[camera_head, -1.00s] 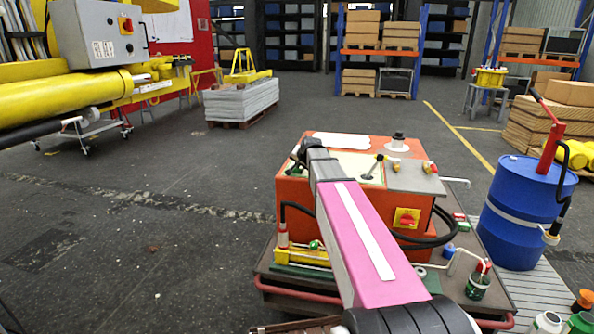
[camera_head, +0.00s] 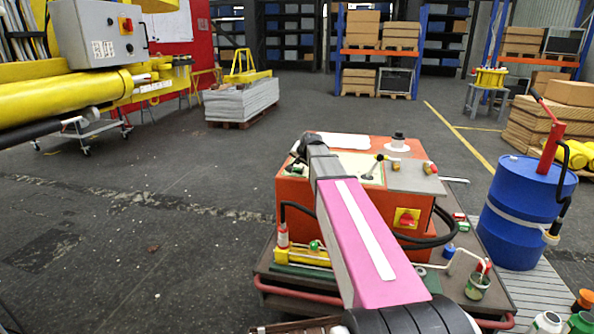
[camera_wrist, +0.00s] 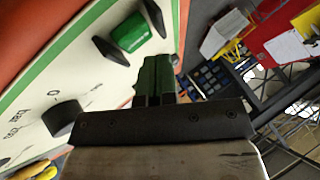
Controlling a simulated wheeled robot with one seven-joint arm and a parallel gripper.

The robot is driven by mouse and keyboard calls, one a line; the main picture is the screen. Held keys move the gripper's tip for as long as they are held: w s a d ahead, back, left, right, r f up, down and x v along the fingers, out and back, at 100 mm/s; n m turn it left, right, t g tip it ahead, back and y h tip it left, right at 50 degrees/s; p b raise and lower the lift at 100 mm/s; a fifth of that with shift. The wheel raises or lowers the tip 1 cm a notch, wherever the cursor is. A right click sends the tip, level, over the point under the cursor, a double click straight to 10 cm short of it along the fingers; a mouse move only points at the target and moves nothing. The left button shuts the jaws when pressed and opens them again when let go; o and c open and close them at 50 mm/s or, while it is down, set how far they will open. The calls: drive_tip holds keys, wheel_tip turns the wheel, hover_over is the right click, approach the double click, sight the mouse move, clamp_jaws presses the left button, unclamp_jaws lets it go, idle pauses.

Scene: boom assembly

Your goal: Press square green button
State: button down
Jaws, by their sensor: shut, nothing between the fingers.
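In the wrist view, a green button (camera_wrist: 130,33) sits on a pale panel (camera_wrist: 85,60) with a green border line, with a black piece on each side of it. My gripper (camera_wrist: 154,72) is shut and empty, its dark fingers pointing toward the panel's edge, just below and right of the button in the picture. I see a gap between fingertips and button, but depth is hard to judge. In the head view, my grey and pink arm reaches over the orange machine (camera_head: 295,195) and hides much of its front; the button cannot be made out there.
A black knob (camera_wrist: 62,118) stands on the panel beside my fingers. In the head view, a small black-knobbed lever (camera_head: 375,165) rises from the machine top. A blue barrel (camera_head: 522,215) stands to the right. The floor on the left is open.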

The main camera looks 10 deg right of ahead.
sight(298, 169)
idle(0.3)
drive_tip(key=shift+r, duration=2.55)
